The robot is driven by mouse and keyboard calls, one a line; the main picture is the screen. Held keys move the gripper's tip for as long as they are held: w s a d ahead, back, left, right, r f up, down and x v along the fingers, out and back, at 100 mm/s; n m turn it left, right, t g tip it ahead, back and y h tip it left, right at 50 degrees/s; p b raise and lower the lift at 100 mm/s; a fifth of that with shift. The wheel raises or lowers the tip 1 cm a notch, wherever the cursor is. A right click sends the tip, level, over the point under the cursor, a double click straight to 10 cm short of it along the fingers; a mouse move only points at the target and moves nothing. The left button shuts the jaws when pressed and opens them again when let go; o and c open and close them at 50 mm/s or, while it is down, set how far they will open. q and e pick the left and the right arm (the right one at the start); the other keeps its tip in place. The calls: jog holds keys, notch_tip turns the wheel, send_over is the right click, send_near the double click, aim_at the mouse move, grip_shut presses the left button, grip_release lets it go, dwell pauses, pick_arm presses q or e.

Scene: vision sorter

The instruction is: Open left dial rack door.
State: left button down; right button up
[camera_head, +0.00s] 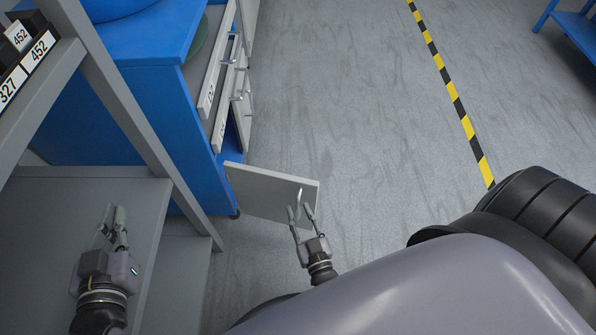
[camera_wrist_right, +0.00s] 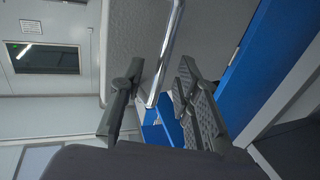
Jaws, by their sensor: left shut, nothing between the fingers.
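A light grey door panel (camera_head: 258,190) stands swung out from the lower part of the blue cabinet (camera_head: 170,130), well away from its front. A bright metal handle (camera_head: 299,196) sits near its free end. My right gripper (camera_head: 302,208) is at this handle, with its fingers apart. In the right wrist view the handle bar (camera_wrist_right: 172,45) runs between the two spread fingertips, with a visible gap on each side. My left gripper (camera_head: 115,212) is shut and empty, far left of the door, above a grey shelf. The door's hinge side is partly hidden.
Drawers (camera_head: 213,88) with bar handles on the cabinet front stand partly out above the door. A grey rack (camera_head: 125,95) with labelled bins (camera_head: 38,50) stands at the left. Grey floor (camera_head: 350,110) is open to the right, up to a yellow-black line (camera_head: 452,92).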

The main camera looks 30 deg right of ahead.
jog(key=s, duration=0.3)
jog(key=s+a, duration=0.1)
jog(key=s, duration=0.1)
jog(key=shift+s, duration=0.2)
dwell(0.3)
